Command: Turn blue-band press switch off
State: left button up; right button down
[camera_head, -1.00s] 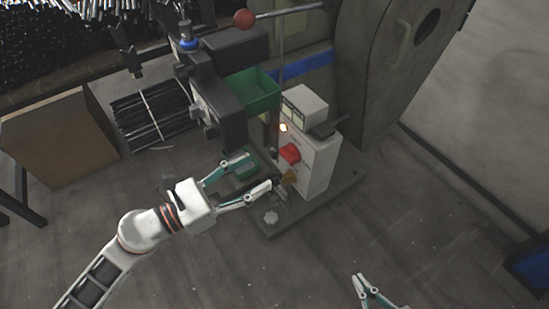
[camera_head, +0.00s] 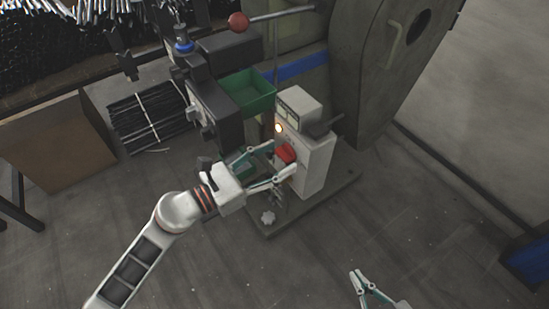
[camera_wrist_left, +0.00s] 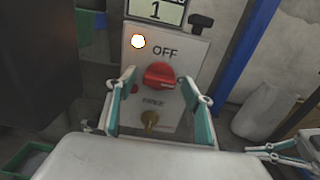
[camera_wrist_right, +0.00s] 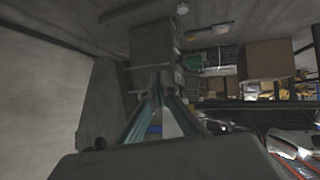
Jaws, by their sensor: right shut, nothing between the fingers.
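The press switch is a red rotary knob (camera_head: 286,153) on the front of a pale control box (camera_head: 318,165). In the left wrist view the red knob (camera_wrist_left: 159,75) sits below the word OFF, and a lamp (camera_wrist_left: 138,41) glows at the upper left. A blue band (camera_head: 306,66) runs across the machine behind the box. My left gripper (camera_head: 281,159) is open, with its fingers on either side of the knob; I cannot tell whether they touch it. My right gripper (camera_head: 359,274) is shut and empty, low and well apart from the box.
A green bin (camera_head: 250,91) and dark press column stand left of the box. A red-ball lever (camera_head: 238,22) reaches above. A cardboard box (camera_head: 55,140) stands far left. The floor in front is clear.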

pick_arm(q)
jog(key=c, duration=0.9)
